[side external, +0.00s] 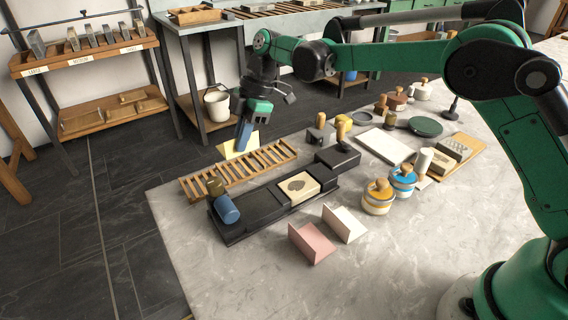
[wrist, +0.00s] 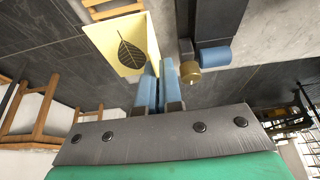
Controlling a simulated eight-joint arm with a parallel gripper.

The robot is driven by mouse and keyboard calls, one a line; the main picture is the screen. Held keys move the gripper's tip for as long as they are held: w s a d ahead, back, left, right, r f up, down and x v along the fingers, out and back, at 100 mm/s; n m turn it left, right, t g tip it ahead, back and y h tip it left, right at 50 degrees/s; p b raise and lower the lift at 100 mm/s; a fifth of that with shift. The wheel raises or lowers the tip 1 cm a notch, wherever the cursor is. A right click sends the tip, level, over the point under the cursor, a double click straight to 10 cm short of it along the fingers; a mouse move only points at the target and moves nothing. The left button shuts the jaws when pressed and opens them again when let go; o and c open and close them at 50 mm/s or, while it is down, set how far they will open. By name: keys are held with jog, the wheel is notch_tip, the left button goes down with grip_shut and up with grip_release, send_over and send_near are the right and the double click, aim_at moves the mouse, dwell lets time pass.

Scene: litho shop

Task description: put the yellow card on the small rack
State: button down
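The yellow card (side external: 238,147) is folded, and a dark leaf print shows on it in the wrist view (wrist: 122,45). My gripper (side external: 243,136) has blue fingers, which also show in the wrist view (wrist: 157,80). They are nearly together, with the card's narrow flap between their tips. The card hangs by the far edge of a slatted wooden rack (side external: 226,178) on the grey bench. In the side view the fingers cover part of the card, and I cannot tell its exact height above the rack.
A black tray (side external: 262,205) with a blue roller (side external: 228,210) lies just in front of the rack. Pink (side external: 312,243) and white (side external: 344,224) folded cards stand nearer. Jars (side external: 378,196) and stamps crowd the right. Bare bench lies in front.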

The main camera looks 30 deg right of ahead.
jog(key=shift+w+d+f, duration=0.1)
jog(key=shift+w+d, duration=0.1)
jog(key=shift+w, duration=0.3)
jog(key=shift+w+d, duration=0.2)
jog(key=shift+w, duration=0.25)
jog(key=shift+w+d+f, duration=0.1)
jog(key=shift+w+f, duration=0.05)
jog(key=shift+w, duration=0.05)
jog(key=shift+f, duration=3.15)
jog(key=shift+f, duration=0.15)
jog(key=c, duration=1.5)
grip_release()
jog(key=o, duration=0.6)
jog(key=shift+c, duration=1.6)
